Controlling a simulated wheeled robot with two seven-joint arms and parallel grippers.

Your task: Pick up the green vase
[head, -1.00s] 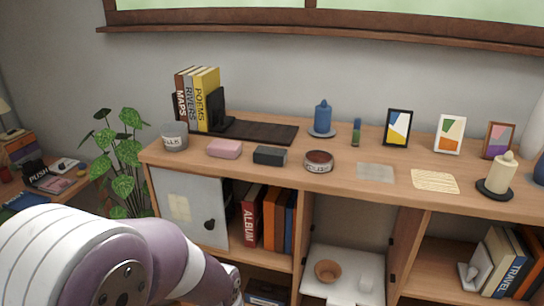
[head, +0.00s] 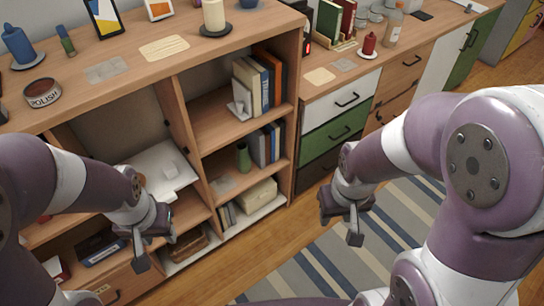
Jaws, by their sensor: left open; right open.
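A small green vase (head: 243,157) stands upright on a middle shelf of the wooden shelf unit, just left of a row of books. My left gripper (head: 152,243) is open and empty, pointing down in front of the unit's lower left shelves, left of and below the vase. My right gripper (head: 341,222) is open and empty above the floor and rug, to the right of the vase. Both grippers are apart from the vase. Nothing in this view covers the vase's front.
A shelf board is above and a cream box (head: 258,194) below. A drawer cabinet (head: 340,130) adjoins at right. The striped rug (head: 310,270) is clear.

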